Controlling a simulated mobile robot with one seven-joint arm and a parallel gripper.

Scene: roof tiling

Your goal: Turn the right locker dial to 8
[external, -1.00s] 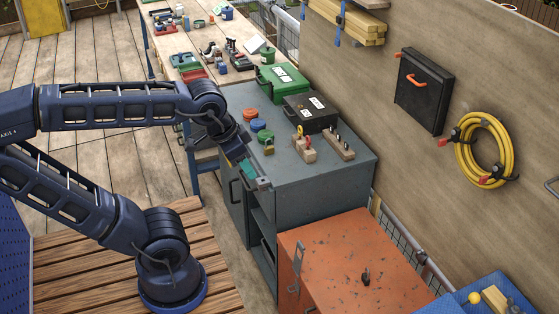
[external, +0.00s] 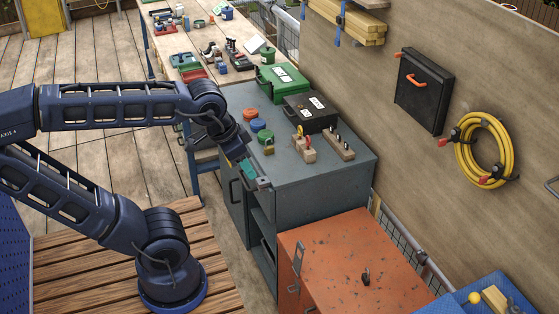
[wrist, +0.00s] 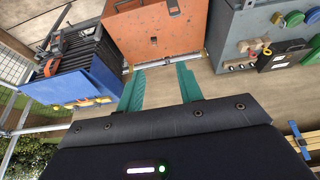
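I cannot make out a locker dial in either view. The worn orange cabinet (external: 335,258), low at the front right, has a metal latch (external: 298,257) at its left edge. It also shows at the top of the wrist view (wrist: 150,22). The grey cabinet (external: 318,190) stands behind it. My gripper (external: 258,178) is by the left front edge of the grey cabinet's top. In the wrist view, its two teal fingers (wrist: 160,70) are apart with nothing between them. The cabinet fronts are mostly turned away or hidden.
On the grey cabinet are a green case (external: 283,82), a black box (external: 310,112), a padlock (external: 269,145) and wooden blocks (external: 304,149). A small dark object (external: 366,276) sits on the orange cabinet. A blue bin (wrist: 75,85) is beside it. A yellow hose (external: 484,150) hangs on the wall.

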